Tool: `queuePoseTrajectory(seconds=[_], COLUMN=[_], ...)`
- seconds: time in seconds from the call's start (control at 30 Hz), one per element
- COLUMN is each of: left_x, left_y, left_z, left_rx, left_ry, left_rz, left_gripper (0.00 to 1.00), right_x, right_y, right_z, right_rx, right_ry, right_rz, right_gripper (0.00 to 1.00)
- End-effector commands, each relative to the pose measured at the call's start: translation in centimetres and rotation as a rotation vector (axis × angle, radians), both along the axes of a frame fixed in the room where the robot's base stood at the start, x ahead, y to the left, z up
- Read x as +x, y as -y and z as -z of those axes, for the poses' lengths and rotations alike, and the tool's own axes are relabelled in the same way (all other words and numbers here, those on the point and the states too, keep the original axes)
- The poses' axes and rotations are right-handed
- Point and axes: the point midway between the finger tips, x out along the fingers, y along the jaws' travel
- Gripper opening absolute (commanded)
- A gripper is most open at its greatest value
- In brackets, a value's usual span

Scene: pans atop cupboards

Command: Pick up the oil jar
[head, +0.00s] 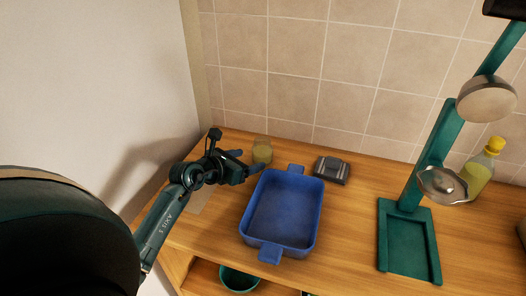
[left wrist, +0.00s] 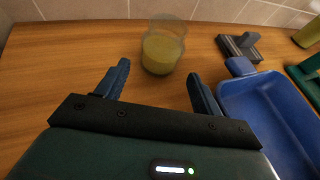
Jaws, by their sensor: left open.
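A small glass jar (head: 262,152) with yellow-green oil in its lower part stands upright on the wooden counter, near the tiled wall. In the left wrist view the jar (left wrist: 160,52) is just beyond and between the fingertips, apart from both fingers. My left gripper (head: 247,161) is open and empty, low over the counter and pointing at the jar; its spread fingers also show in the left wrist view (left wrist: 158,72). My right gripper is in neither view.
A blue baking dish (head: 281,211) is close to the right of my left gripper. A dark grey block-like object (head: 331,170) sits behind it. A green stand (head: 408,250) holds utensils at right, beside a yellow-capped bottle (head: 481,172). A white wall (head: 95,80) is at left.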

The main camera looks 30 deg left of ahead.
Motion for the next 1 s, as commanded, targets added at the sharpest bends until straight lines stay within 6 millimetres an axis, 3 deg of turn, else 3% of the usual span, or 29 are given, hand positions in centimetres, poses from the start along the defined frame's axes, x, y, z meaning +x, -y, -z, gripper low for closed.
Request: queuePoseTrajectory(seconds=[0.5, 0.77, 1.0], left_x=[5.2, 5.4, 5.3], left_y=[0.8, 0.9, 0.8], left_z=[2.0, 2.2, 2.1], left_rx=[-0.001, 0.000, 0.000], left_ry=[0.002, 0.001, 0.001], left_rz=[0.000, 0.000, 0.000], left_gripper=[0.67, 0.67, 0.48], right_x=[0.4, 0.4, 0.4], right_y=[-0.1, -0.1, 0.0], right_z=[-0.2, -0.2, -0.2], right_rx=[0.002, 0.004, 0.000], right_ry=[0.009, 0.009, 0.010], right_rz=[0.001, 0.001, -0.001], right_gripper=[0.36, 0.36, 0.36])
